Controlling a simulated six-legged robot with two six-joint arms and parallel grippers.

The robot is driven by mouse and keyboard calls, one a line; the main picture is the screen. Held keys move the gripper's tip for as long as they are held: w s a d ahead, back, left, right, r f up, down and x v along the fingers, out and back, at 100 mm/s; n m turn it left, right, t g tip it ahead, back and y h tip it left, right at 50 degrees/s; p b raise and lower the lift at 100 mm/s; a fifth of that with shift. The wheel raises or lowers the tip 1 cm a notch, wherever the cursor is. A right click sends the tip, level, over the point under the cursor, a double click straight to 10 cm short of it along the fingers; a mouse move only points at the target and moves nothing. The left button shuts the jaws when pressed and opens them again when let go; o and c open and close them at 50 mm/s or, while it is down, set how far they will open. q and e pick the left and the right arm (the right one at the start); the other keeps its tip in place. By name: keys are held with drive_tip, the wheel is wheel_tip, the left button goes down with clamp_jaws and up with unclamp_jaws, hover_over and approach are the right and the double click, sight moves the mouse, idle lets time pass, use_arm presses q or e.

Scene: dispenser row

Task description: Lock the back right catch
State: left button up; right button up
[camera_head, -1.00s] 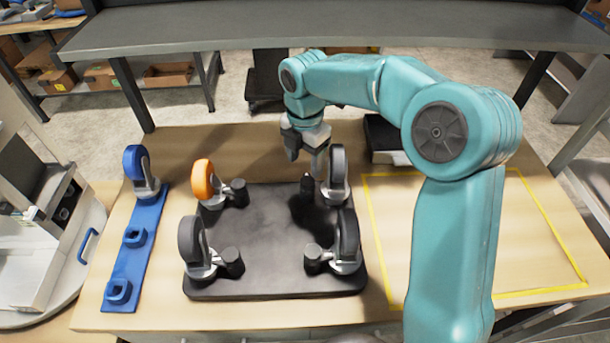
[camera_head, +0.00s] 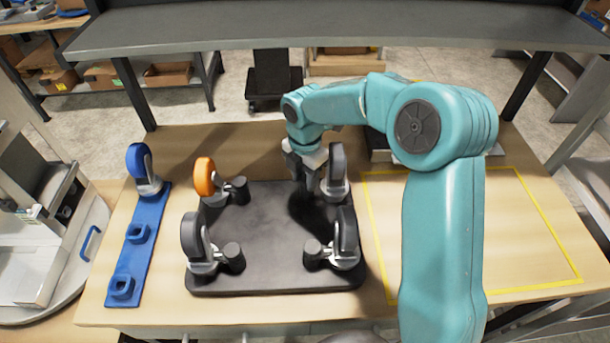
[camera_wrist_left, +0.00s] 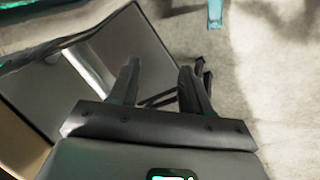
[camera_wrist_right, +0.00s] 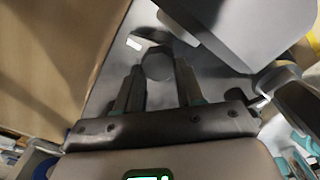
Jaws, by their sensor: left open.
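The back right caster (camera_head: 338,170) stands on the dark base plate (camera_head: 262,260), its wheel upright. My right gripper (camera_head: 309,188) points down just left of that wheel and largely hides the back right catch. In the right wrist view, a dark rounded piece (camera_wrist_right: 157,66), seemingly the catch, lies between the two fingertips. I cannot tell whether the fingers squeeze it. My left gripper (camera_wrist_left: 158,72) shows only in its own wrist view, open and empty, away from the plate.
The plate also carries a back left orange caster (camera_head: 204,177), a front left caster (camera_head: 193,238) and a front right caster (camera_head: 347,237). A blue rack (camera_head: 131,260) with one wheel lies left. A grey shelf (camera_head: 330,25) spans overhead. The yellow-taped area at right is mostly clear.

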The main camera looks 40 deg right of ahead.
drive_tip(key=shift+d+f, duration=0.1)
idle(0.3)
drive_tip(key=m+b, duration=0.1)
drive_tip(key=m, duration=0.2)
drive_tip(key=shift+f, duration=0.1)
drive_tip(key=m, duration=0.3)
drive_tip(key=m+b, duration=0.1)
drive_tip(key=m, duration=0.1)
drive_tip(key=shift+w+m, duration=0.2)
drive_tip(key=shift+m, duration=0.2)
drive_tip(key=m+b, duration=0.1)
drive_tip(key=m, duration=0.3)
drive_tip(key=shift+d, duration=0.1)
drive_tip(key=shift+d+m+b, duration=0.1)
drive_tip(key=shift+m+b, duration=0.45)
drive_tip(key=shift+m, duration=1.95)
